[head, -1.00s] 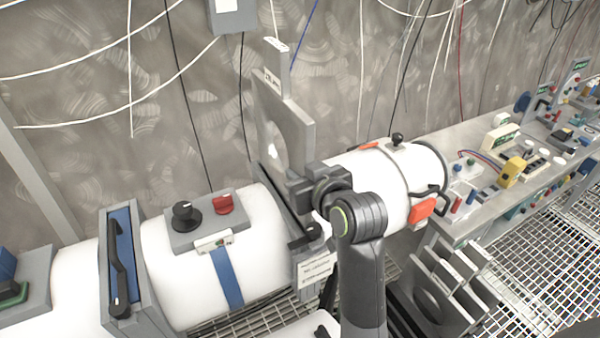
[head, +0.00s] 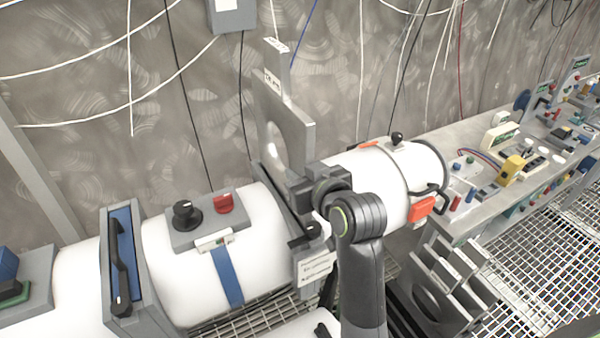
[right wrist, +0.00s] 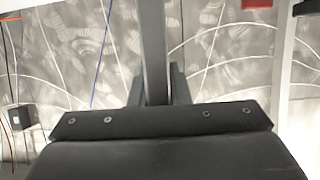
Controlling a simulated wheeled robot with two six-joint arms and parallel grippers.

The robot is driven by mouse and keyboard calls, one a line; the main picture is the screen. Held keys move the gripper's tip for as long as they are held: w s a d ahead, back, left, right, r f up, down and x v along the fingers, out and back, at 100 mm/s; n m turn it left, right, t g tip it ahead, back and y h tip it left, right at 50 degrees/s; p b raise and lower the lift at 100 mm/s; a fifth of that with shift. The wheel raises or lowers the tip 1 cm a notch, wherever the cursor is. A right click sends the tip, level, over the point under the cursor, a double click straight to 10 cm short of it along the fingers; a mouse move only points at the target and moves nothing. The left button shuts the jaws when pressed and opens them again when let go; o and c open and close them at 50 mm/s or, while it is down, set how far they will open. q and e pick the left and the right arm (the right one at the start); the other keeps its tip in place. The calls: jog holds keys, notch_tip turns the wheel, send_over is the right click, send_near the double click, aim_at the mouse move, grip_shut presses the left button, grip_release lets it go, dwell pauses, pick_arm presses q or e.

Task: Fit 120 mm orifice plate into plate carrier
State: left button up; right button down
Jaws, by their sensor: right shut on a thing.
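The orifice plate (head: 296,124) is a grey square plate with a round hole and an upright labelled tab on top. It stands upright above the gap between two white pipe sections. My right gripper (head: 308,188) is shut on its near edge. In the right wrist view the plate (right wrist: 153,45) shows edge-on as a dark upright bar between the fingers (right wrist: 153,88). The plate carrier (head: 292,218) is the dark frame in the gap between the pipe sections, with a hanging tag below. My gripper hides part of it, so I cannot tell how the plate's lower edge sits. My left gripper is not in view.
A rack of grey plates (head: 445,280) stands low at right. A steel bench (head: 455,135) with several small parts runs along the wall. Cables hang along the wall.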

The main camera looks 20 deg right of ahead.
jog(key=shift+r+p, duration=0.2)
jog(key=shift+p, duration=0.5)
dwell(0.6)
jog(key=shift+f+b, duration=2.55)
jog(key=shift+f, duration=1.45)
jog(key=shift+f+b, duration=0.35)
jog(key=shift+f, duration=0.2)
